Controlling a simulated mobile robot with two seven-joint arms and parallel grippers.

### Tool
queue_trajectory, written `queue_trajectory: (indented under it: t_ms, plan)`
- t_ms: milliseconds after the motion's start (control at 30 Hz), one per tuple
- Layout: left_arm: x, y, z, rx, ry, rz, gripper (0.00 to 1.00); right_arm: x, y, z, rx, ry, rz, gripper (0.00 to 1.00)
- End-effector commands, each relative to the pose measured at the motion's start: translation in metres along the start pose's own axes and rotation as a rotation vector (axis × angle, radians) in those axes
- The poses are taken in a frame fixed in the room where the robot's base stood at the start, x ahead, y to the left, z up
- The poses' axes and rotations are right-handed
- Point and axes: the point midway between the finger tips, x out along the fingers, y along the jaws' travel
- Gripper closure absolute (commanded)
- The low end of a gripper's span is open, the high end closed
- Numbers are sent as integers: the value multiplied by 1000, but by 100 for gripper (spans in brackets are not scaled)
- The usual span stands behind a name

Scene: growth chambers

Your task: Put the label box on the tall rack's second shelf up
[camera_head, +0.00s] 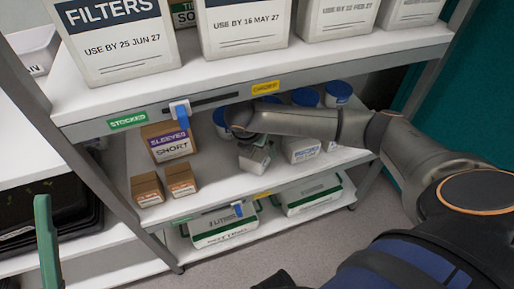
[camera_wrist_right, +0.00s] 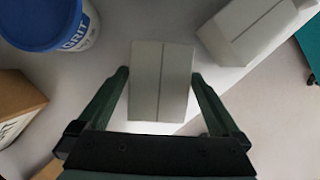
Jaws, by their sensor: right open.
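A small pale box (camera_head: 257,158) stands on the rack's middle shelf (camera_head: 215,183); its print is too small to read, so I cannot tell if it is the label box. In the right wrist view this box (camera_wrist_right: 161,82) lies between the two fingers of my right gripper (camera_wrist_right: 162,85). The fingers are open, one on each side, with gaps to its sides. In the head view my right gripper (camera_head: 250,140) reaches in under the upper shelf (camera_head: 210,80) and partly hides the box.
A similar pale box (camera_wrist_right: 245,30) stands to the right. A blue-lidded tub (camera_wrist_right: 50,25) stands to the left. A brown SLEEVES box (camera_head: 168,140) and two small brown boxes (camera_head: 149,189) are further left. Large FILTERS boxes (camera_head: 115,40) fill much of the upper shelf.

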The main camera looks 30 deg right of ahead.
Motion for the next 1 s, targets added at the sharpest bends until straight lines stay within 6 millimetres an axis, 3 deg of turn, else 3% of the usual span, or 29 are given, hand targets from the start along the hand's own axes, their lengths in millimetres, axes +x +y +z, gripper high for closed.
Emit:
queue_trajectory:
  t_ms: [67, 400, 600, 1000]
  plan:
    - [8, -4, -8, 9, 2, 2, 11, -13, 1, 2, -1, 1, 1, 0]
    - [26, -15, -27, 61, 8, 3, 11, -42, 1, -70, -5, 5, 2, 0]
    - [30, -18, -32, 70, 5, -5, 11, -52, 0, -100, -1, 3, 1, 0]
    - [28, -19, -21, 64, -35, -15, 11, -55, 0, -111, 1, 0, 0, 0]
